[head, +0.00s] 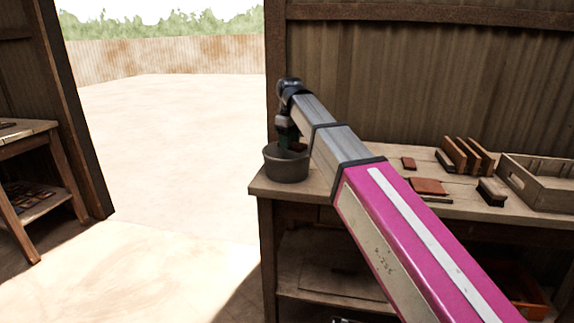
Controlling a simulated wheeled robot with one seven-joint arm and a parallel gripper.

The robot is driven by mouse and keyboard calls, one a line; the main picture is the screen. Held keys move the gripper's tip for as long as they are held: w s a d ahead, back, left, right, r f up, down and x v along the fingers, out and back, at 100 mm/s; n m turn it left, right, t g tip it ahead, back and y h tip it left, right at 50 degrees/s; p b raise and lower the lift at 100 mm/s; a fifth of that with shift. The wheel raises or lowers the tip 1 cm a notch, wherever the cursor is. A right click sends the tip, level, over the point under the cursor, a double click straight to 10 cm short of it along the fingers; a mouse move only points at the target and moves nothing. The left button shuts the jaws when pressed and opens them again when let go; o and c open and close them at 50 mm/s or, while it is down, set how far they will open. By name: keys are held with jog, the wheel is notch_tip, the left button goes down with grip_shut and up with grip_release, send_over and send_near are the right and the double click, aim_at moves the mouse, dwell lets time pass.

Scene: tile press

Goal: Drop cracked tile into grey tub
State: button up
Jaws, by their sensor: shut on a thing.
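The grey tub (286,170) stands on the left end of the workbench, close to its edge. My gripper (288,143) points down over the tub, at the mouth. Its fingertips are small, dark and partly hidden by the tub's rim and my arm. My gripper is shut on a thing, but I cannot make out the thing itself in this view. I cannot tell whether the cracked tile is what it holds. A reddish-brown tile (428,186) lies flat on the bench to the right of my arm. A smaller reddish piece (408,163) lies behind it.
Several tiles (466,156) stand upright at the back of the workbench (462,209). A brush-like block (491,191) and a wooden crate (527,186) are at the right. A wooden table (28,130) stands far left. The floor between is clear.

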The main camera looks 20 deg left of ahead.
jog(key=shift+f, duration=0.1)
jog(key=o, duration=1)
jog(key=shift+o, duration=0.2)
jog(key=shift+r, duration=3.75)
